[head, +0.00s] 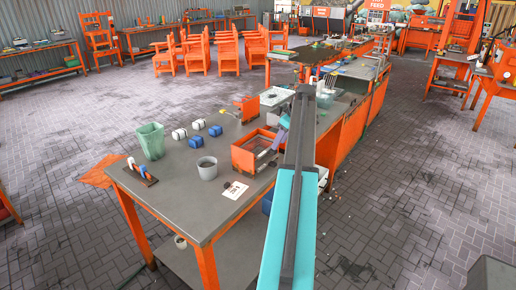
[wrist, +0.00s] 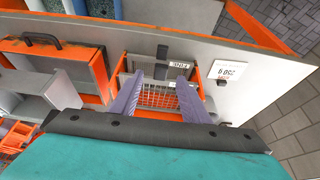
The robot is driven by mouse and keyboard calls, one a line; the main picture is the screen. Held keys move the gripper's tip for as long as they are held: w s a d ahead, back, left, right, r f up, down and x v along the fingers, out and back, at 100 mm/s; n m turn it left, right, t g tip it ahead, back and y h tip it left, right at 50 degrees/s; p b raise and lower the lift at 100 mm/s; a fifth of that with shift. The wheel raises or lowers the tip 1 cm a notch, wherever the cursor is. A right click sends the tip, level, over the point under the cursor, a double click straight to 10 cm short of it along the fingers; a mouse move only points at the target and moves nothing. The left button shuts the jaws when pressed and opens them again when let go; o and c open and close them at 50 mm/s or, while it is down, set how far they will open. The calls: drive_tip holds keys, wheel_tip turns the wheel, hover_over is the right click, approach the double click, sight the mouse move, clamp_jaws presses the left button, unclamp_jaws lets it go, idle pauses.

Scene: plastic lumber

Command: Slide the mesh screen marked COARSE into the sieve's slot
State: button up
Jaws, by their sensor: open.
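An orange open-topped box, apparently the sieve (head: 243,157), stands on the grey bench right of the grey cup. In the wrist view, a wire mesh (wrist: 158,98) lies within orange walls below my gripper (wrist: 160,74). A dark upright tab (wrist: 162,53) and a small white label (wrist: 179,63) are at its far side; the label's word is too small to read. My gripper's two purple fingers are apart, one either side of the tab, with nothing clearly held. Contact cannot be told. In the head view, my arm hides part of the area behind the purple fingers (head: 281,133).
A printed card (head: 235,190) lies in front of the box. A grey cup (head: 207,168), blue blocks (head: 195,141), white blocks (head: 179,134) and a green bin (head: 151,141) stand to the left. An orange case with a handle (wrist: 50,62) is left in the wrist view.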

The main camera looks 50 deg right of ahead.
sight(262, 147)
drive_tip(key=p+x, duration=0.1)
drive_tip(key=x, duration=0.3)
drive_tip(key=shift+a+f, duration=0.1)
drive_tip(key=shift+c, duration=0.2)
idle(0.4)
clamp_jaws()
